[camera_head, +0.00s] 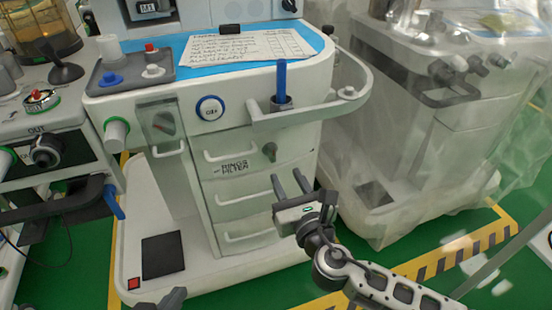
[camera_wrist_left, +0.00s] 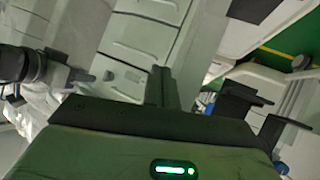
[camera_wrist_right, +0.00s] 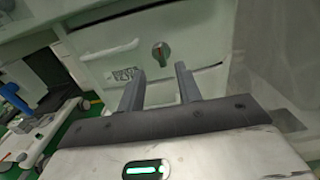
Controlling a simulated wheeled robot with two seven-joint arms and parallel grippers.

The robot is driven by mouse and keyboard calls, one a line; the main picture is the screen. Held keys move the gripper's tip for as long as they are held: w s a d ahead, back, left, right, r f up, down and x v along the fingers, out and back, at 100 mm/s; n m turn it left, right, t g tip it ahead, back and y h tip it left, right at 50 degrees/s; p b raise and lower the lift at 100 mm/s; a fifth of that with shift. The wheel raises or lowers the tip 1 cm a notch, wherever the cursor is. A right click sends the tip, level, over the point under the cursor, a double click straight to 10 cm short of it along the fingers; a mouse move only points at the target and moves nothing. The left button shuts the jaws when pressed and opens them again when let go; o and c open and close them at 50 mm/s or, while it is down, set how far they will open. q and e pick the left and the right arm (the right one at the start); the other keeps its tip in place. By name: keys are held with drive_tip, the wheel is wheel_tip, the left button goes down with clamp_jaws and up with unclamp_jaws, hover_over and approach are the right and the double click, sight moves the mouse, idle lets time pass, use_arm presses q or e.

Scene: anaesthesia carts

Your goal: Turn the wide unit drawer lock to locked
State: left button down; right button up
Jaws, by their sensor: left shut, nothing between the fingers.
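The white unit in the centre of the head view has a grey drawer lock knob (camera_head: 269,150) on its upper drawer front. In the right wrist view the knob (camera_wrist_right: 160,53) is roughly upright, with a reddish mark on its face. I cannot tell which setting it marks. My right gripper (camera_head: 291,184) is open and empty, below and right of the knob in the head view. In the right wrist view its fingers (camera_wrist_right: 160,85) are on either side below the knob, apart from it. My left gripper (camera_wrist_left: 162,85) is shut and empty, away from the knob.
A white rail (camera_head: 350,105) with a blue-handled holder (camera_head: 281,85) juts out above the drawers. Drawer handles (camera_head: 240,200) lie below the knob. A plastic-covered cart (camera_head: 420,140) stands close at right. Another unit (camera_head: 40,125) stands at left.

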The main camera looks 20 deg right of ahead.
sight(273, 154)
drive_tip(key=w+b, duration=0.1)
drive_tip(key=w, duration=0.6)
drive_tip(key=shift+w+a, duration=0.15)
drive_tip(key=shift+w, duration=0.25)
clamp_jaws()
